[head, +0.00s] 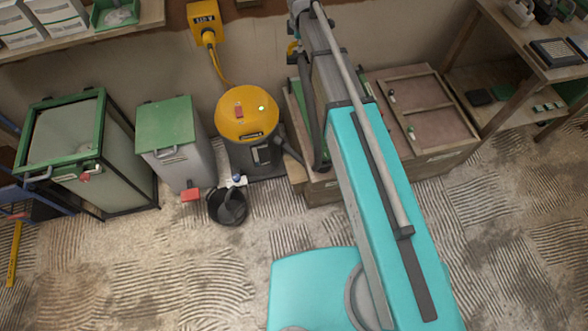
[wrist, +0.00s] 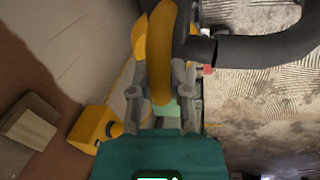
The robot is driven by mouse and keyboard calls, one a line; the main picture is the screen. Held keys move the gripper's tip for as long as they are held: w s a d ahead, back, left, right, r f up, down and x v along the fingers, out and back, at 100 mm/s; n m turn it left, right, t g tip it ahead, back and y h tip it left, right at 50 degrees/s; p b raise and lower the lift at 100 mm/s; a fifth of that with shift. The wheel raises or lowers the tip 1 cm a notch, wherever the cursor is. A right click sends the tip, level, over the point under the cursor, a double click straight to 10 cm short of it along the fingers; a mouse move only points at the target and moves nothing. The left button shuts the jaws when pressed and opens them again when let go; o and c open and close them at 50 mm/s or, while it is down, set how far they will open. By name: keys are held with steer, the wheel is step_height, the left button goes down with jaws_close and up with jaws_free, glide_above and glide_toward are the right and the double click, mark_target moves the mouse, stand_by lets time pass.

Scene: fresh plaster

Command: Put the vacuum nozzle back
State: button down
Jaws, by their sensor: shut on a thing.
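The vacuum nozzle (wrist: 161,50) shows in the wrist view as a curved yellow tube with a dark collar and a thick black hose (wrist: 255,50) leading off to the right. My gripper (wrist: 160,100) is shut on the yellow tube, with one finger on each side. The nozzle's far end is out of the wrist view. In the head view, the vacuum (head: 247,115), with a yellow lid and dark body, stands by the wall. My gripper is not clear there; my arm's end is at the top, right of the vacuum.
A yellow wall box (head: 205,22) with a cable hangs above the vacuum. A grey bin with a green lid (head: 165,122) and a black bucket (head: 228,206) stand near it. A wooden cabinet (head: 420,105) stands right, partly behind my arm. The front floor is mostly clear.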

steer(key=s+d+f+m+b, duration=0.1)
steer(key=s+f+m+b, duration=0.4)
steer(key=s+f+b, duration=0.4)
steer(key=s+d+f+m+g+h+b, duration=0.1)
steer(key=s+f+m+b, duration=0.4)
steer(key=f+b, duration=1.3)
steer(key=s+d+f+m+h+b, duration=0.1)
steer(key=s+f+m+b, duration=0.5)
steer(key=s+f+b, duration=0.7)
steer(key=shift+s+f+g+b, duration=0.3)
steer(key=shift+s+f+b, duration=0.1)
steer(key=shift+f, duration=0.15)
steer(key=shift+w, duration=0.1)
steer(key=w+a+f+b, duration=0.3)
steer(key=w+f+b, duration=0.6)
steer(key=w, duration=0.3)
steer(key=shift+w+a, duration=0.3)
